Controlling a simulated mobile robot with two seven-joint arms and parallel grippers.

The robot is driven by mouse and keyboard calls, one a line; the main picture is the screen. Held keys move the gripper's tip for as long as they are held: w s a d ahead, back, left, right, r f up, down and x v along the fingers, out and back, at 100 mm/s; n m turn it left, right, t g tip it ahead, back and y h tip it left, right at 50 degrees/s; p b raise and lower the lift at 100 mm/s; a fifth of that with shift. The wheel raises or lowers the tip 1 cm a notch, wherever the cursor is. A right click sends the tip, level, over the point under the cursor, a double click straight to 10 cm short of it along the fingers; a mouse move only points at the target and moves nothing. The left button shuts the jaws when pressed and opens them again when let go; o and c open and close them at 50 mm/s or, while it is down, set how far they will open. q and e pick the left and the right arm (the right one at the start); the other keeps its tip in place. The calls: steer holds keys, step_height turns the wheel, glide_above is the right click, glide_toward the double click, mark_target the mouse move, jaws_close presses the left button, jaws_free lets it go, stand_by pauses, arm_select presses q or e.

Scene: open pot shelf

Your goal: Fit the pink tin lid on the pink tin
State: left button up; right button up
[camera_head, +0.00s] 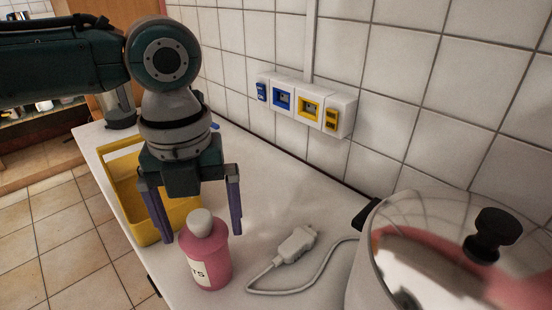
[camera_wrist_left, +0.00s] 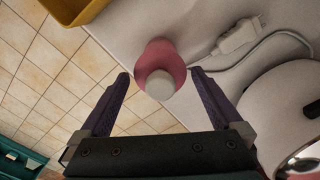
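No pink tin or pink tin lid can be made out in either view. The pink thing I see is a bottle (camera_head: 208,256) with a pale cap (camera_head: 200,222) and a partly readable label, upright on the white counter. My left gripper (camera_head: 200,236) points down at the bottle, open and empty, with one dark finger to each side. In the left wrist view the bottle (camera_wrist_left: 160,58) shows between and just beyond the two fingertips. I cannot tell whether the fingers reach down around it; no touch shows. My right gripper is not in view.
A yellow open container (camera_head: 130,195) stands behind and left of the bottle. A white plug with its cable (camera_head: 295,244) lies to the right. A large pot with a shiny lid (camera_head: 440,240) fills the right. A tiled wall with sockets (camera_head: 305,105) runs behind.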

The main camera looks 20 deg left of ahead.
arm_select(q)
step_height(320, 180, up, 10)
steer(key=shift+p, duration=0.35)
stand_by(0.4)
